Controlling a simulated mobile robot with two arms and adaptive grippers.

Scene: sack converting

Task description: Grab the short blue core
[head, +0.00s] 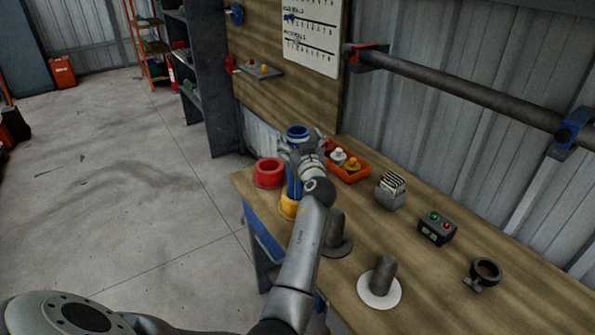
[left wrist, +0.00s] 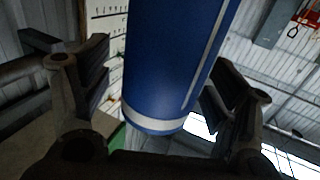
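A blue core (head: 297,132) stands on the far end of the bench, its round open top showing above my left gripper. More blue (head: 293,182) shows below the gripper; I cannot tell whether it is the same piece. My left gripper (head: 302,152) is at the core, partly covering it. In the left wrist view the blue core (left wrist: 172,70), with a white band near its end, lies between the two fingers (left wrist: 158,85). The fingers are spread, with a gap on the left side; contact on the right side is unclear. My right gripper is out of view.
A red ring-shaped core (head: 268,172) and a yellow one (head: 288,207) stand near the gripper. An orange tray (head: 350,176), a grey slotted box (head: 390,192), a button box (head: 436,228), dark upright posts (head: 382,272) and a black ring clamp (head: 485,272) are on the bench.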

